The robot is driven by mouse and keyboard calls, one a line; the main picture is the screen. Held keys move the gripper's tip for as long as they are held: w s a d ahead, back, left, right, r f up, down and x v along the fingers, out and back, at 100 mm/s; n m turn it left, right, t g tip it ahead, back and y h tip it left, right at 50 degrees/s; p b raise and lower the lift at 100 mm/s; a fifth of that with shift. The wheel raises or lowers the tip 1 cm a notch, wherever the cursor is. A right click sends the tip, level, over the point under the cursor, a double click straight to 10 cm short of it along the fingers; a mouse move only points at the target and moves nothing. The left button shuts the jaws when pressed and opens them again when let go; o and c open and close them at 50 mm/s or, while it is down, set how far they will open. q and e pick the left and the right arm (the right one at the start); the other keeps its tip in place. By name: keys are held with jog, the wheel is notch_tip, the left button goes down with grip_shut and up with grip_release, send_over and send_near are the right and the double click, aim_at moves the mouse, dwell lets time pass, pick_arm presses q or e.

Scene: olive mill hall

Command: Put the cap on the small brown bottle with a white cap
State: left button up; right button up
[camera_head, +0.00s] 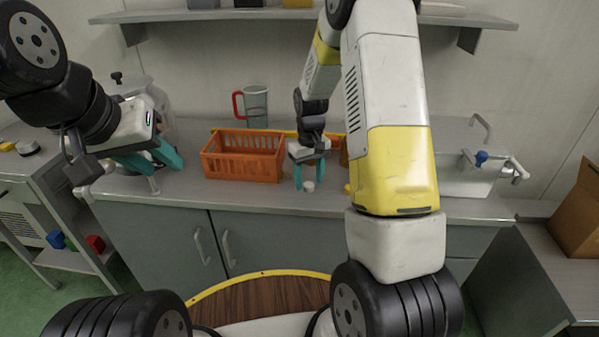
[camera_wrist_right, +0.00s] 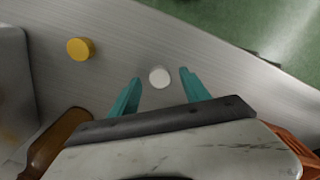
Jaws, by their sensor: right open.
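A small white cap (camera_head: 308,187) lies on the steel counter at the fingertips of my right gripper (camera_head: 309,180). In the right wrist view, the white cap (camera_wrist_right: 159,77) shows between the two teal fingertips of the open right gripper (camera_wrist_right: 160,76), with gaps on both sides. A brown bottle (camera_wrist_right: 58,140) shows partly at the lower left of that view, cut off by the gripper body. My left gripper (camera_head: 168,164) is open and empty, above the counter's left part.
A yellow cap (camera_wrist_right: 80,48) lies near the white cap. An orange crate (camera_head: 243,165) stands left of my right gripper, with a jug with a red handle (camera_head: 254,106) behind it. A sink (camera_head: 468,178) is at the right. The counter's front edge is close.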

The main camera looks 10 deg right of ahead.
jog(key=shift+f, duration=0.6)
grip_shut()
jog(key=shift+r, duration=0.1)
